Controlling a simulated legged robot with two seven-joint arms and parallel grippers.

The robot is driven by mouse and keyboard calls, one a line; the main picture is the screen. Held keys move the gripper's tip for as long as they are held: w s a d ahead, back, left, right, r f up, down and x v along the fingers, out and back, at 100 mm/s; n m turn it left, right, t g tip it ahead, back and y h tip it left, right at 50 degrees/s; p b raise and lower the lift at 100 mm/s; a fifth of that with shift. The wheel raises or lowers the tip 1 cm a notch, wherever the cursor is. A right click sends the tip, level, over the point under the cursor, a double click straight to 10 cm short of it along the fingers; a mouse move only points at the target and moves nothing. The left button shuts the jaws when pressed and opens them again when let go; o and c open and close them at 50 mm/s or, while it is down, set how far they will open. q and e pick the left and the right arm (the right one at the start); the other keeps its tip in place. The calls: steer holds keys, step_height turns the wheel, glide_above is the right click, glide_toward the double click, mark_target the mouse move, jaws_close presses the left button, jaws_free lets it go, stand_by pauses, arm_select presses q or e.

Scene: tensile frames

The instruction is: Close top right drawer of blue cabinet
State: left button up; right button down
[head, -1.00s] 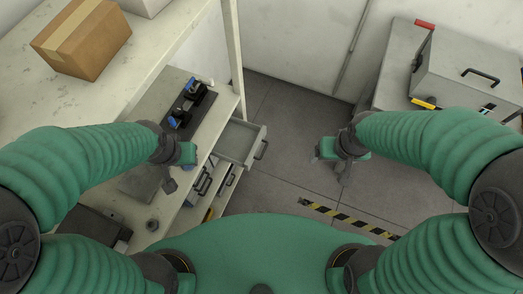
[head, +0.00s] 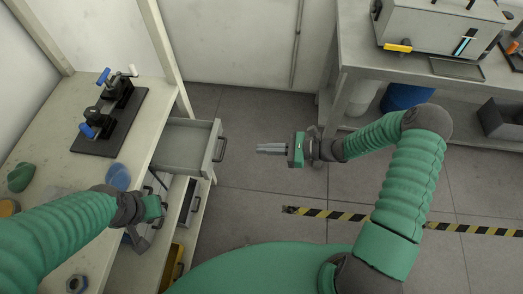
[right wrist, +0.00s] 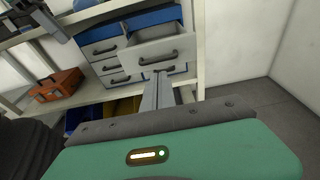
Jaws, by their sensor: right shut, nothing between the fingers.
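The top right drawer (head: 188,148) is a grey tray pulled out from under the bench, with a dark handle on its front. In the right wrist view the drawer (right wrist: 152,48) stands out from the blue-topped cabinet (right wrist: 104,34), above other grey drawer fronts. My right gripper (head: 260,149) is shut and empty, pointing left at the drawer front with a gap between them. In the right wrist view its fingers (right wrist: 160,78) appear just below the drawer's handle. My left gripper (head: 152,210) is over the bench's front edge; its fingers are not clear.
A black fixture with blue handles (head: 112,112) stands on the bench (head: 52,142). A second bench with a grey machine (head: 440,28) is at the upper right. A yellow-black floor stripe (head: 340,214) lies below my right arm. Floor between the benches is clear.

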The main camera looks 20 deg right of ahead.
mark_target(180, 148)
arm_select(q)
steer(key=shift+d+f+b, duration=0.1)
steer(key=shift+f+b, duration=0.55)
steer(key=shift+f, duration=0.05)
arm_select(e)
steer(key=x, duration=1)
steer(key=shift+w+a+f, duration=0.15)
steer(key=shift+a, duration=0.15)
arm_select(q)
steer(key=shift+d, duration=0.1)
